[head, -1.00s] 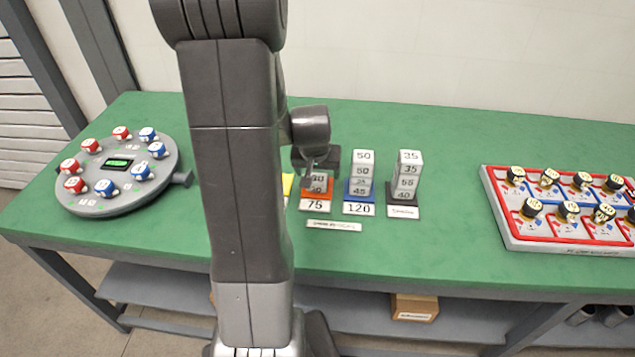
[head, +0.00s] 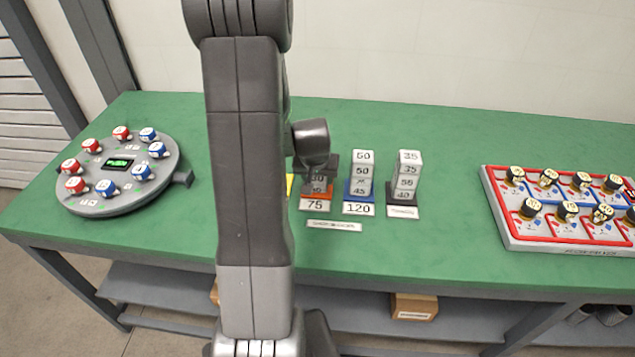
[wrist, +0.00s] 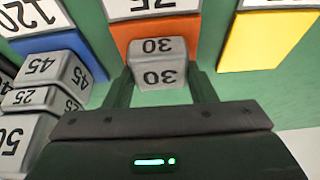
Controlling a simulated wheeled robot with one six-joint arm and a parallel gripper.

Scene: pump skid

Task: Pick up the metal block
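A grey metal block marked 30 (wrist: 158,62) stands at the orange pad marked 75 (head: 315,205).
A stack of metal blocks (head: 362,172) on the blue 120 pad stands close beside my gripper. Another stack (head: 408,175) stands farther right. A yellow pad (wrist: 268,40) is at the other side. A round dial station (head: 120,175) and a red-edged tray (head: 560,245) are farther off.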

